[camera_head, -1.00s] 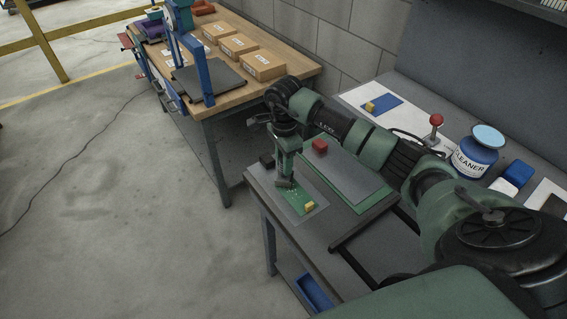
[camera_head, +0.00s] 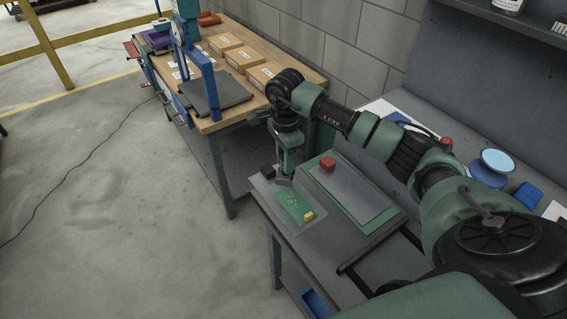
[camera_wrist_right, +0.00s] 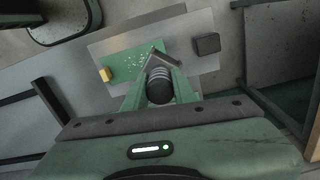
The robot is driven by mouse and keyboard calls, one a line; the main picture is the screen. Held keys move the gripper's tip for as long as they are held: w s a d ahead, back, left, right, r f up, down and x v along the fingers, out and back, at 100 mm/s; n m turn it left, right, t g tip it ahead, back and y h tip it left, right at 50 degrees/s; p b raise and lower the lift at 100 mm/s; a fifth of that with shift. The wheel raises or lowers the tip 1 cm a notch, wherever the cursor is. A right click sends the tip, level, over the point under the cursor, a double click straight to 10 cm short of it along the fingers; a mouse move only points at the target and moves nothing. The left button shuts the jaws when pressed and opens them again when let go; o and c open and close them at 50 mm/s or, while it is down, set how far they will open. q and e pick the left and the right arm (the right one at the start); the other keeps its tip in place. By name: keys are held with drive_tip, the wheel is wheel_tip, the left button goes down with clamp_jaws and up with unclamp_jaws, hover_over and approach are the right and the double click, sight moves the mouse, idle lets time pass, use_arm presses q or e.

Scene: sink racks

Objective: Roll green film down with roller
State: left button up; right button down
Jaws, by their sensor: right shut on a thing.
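The green film (camera_head: 291,204), with white specks, lies on a grey plate (camera_head: 309,229) at the bench's left end. A yellow block (camera_head: 308,216) sits at its near end. My right gripper (camera_head: 284,176) is over the film's far end, fingers pointing down. In the wrist view it is shut on the roller's dark ribbed handle (camera_wrist_right: 159,86). The roller's grey head (camera_wrist_right: 152,53) is at the film's edge near the black block; I cannot tell whether it touches. The film (camera_wrist_right: 124,66) and yellow block (camera_wrist_right: 105,74) also show there. My left gripper is not in view.
A black block (camera_head: 267,172) stands at the plate's far end. A grey sheet on a green board (camera_head: 390,222) with a red block (camera_head: 328,163) lies to the right. A wooden table (camera_head: 228,115) with boxes stands behind. A blue container (camera_head: 487,174) is at right.

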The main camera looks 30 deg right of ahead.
drive_tip(key=shift+r+p, duration=0.4)
drive_tip(key=shift+r, duration=0.75)
drive_tip(key=shift+f, duration=0.1)
